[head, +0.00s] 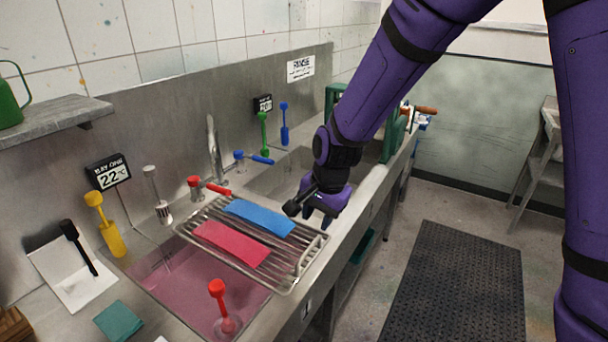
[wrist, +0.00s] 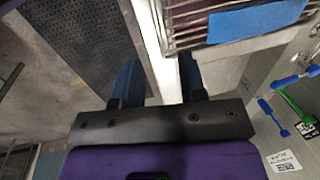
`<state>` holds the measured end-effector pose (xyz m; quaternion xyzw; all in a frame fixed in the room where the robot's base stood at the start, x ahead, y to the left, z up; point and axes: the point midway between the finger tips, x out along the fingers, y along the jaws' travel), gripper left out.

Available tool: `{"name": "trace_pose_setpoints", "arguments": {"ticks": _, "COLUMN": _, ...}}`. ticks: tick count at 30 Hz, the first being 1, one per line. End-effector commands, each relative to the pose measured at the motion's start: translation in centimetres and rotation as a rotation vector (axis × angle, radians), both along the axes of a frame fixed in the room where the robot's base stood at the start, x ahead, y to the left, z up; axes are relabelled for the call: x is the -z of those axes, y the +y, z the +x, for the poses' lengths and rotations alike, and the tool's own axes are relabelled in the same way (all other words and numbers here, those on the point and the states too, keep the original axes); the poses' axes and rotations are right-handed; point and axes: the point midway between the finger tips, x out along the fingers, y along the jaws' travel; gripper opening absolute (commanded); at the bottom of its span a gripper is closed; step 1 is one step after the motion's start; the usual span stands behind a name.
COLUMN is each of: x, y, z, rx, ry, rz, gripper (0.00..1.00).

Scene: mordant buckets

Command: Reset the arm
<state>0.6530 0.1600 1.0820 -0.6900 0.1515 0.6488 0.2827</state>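My purple arm reaches down from the top right in the head view. My gripper (head: 317,216) hangs over the front edge of the sink counter, just right of the wire rack. In the wrist view my gripper (wrist: 159,76) has its two blue fingers spread apart, with nothing held between them. The metal counter edge shows beyond the gap.
A wire rack (head: 287,284) bears a blue cloth (head: 259,217) and a pink cloth (head: 232,243) over a pink-filled basin (head: 180,285). A tap (head: 215,150) and several coloured-handled tools stand behind. A dark mat (head: 450,290) lies on open floor at right.

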Motion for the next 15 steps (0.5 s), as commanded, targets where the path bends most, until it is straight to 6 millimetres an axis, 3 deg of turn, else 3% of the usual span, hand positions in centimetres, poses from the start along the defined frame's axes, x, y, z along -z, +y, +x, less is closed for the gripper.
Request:
{"name": "trace_pose_setpoints", "arguments": {"ticks": 5, "x": -2.4, "y": -1.5, "z": -0.3, "rx": -0.030, "ry": -0.025, "rz": 0.007, "gripper": 0.38}}
{"name": "trace_pose_setpoints", "arguments": {"ticks": 15, "x": -11.9, "y": -8.6, "z": -3.6, "rx": -0.192, "ry": -0.143, "rz": -0.008, "gripper": 0.38}}
